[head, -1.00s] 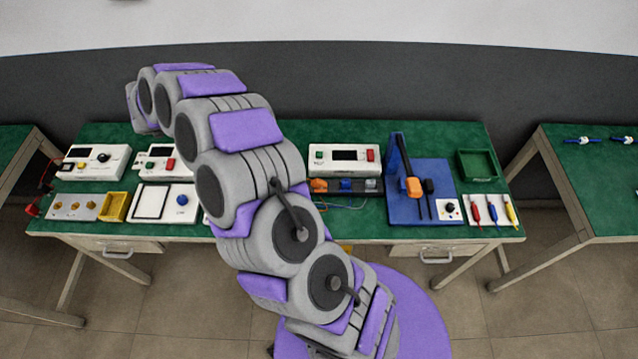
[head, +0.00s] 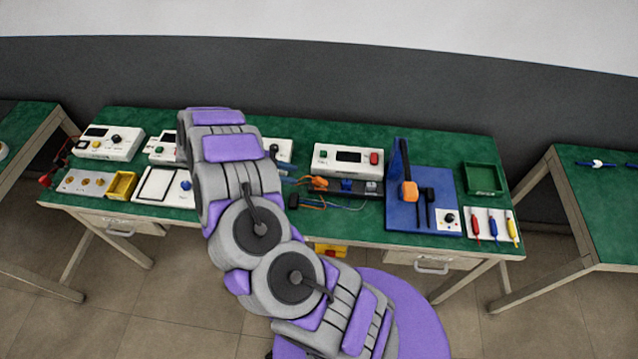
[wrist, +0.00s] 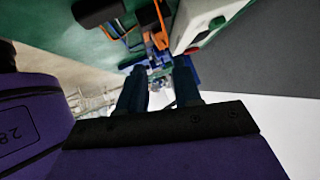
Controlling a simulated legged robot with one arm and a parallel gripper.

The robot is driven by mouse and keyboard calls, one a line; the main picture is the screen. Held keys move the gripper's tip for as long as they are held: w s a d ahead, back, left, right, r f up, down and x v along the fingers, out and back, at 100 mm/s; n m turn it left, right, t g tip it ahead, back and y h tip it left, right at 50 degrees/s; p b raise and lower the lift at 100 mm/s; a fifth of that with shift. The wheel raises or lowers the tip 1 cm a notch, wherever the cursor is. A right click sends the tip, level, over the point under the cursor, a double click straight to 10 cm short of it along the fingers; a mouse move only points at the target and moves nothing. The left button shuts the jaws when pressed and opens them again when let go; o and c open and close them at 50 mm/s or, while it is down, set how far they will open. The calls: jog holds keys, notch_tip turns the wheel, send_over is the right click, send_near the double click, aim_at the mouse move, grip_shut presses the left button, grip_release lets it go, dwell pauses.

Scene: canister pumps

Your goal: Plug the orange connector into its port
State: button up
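An orange block (head: 318,183), which looks like the orange connector or its socket, is at the left end of a dark strip (head: 333,192) in front of a white instrument. I cannot tell whether it is plugged in. A black piece (head: 293,200) lies left of the strip beside an orange cable (head: 312,207). In the wrist view an orange piece (wrist: 157,32) shows beyond my gripper (wrist: 158,88), whose two dark blue fingers are apart with nothing seen between them.
The white instrument (head: 347,159) stands behind the strip. Blue (head: 346,185) and grey (head: 371,187) blocks sit along the strip. A blue fixture (head: 408,210) with an upright post stands to the right. A green tray (head: 483,178) is at the far right.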

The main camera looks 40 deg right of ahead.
aim_at(316, 180)
jog(key=shift+x, duration=1.2)
jog(key=shift+s+d+f, duration=0.2)
jog(key=shift+d+f, duration=0.1)
jog(key=shift+d, duration=0.25)
jog(key=shift+b+x, duration=0.5)
jog(key=shift+x, duration=2.3)
jog(key=shift+c, duration=0.3)
grip_shut()
